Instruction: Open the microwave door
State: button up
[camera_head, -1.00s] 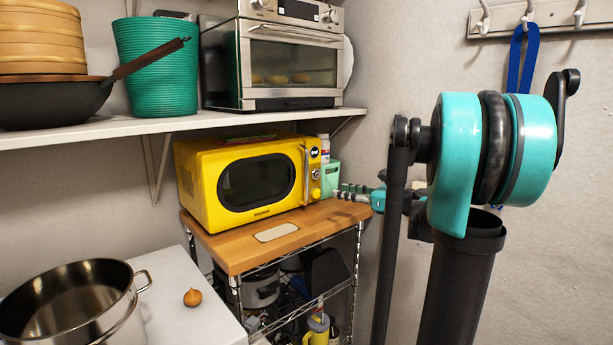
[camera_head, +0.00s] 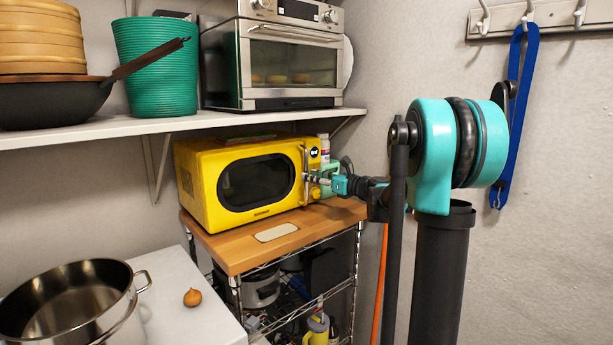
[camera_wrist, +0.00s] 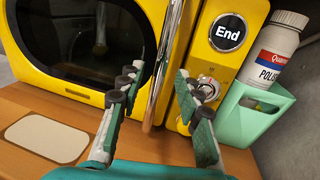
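The yellow microwave (camera_head: 212,205) stands on a wooden-topped cart, and its door (camera_head: 256,183) with a dark oval window looks shut. The upright silver handle (camera_head: 305,175) is at the door's right edge. In the wrist view, the handle (camera_wrist: 163,70) runs between my two fingers, with a visible gap to each side. My gripper (camera_wrist: 158,78) is open. In the head view, my gripper (camera_head: 311,180) is at the microwave's right front, close to the handle. The "End" button (camera_wrist: 228,33) and a knob (camera_wrist: 207,88) are right of the handle; the right finger partly covers the knob.
A green holder (camera_wrist: 249,112) with a white bottle (camera_wrist: 274,48) stands right of the microwave. A shelf (camera_head: 175,124) with a toaster oven (camera_head: 275,62) is above. The wooden top (camera_head: 315,222) in front is mostly clear, bearing a pale flat plate (camera_head: 277,232).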

jog(key=shift+x, duration=1.55)
grip_shut()
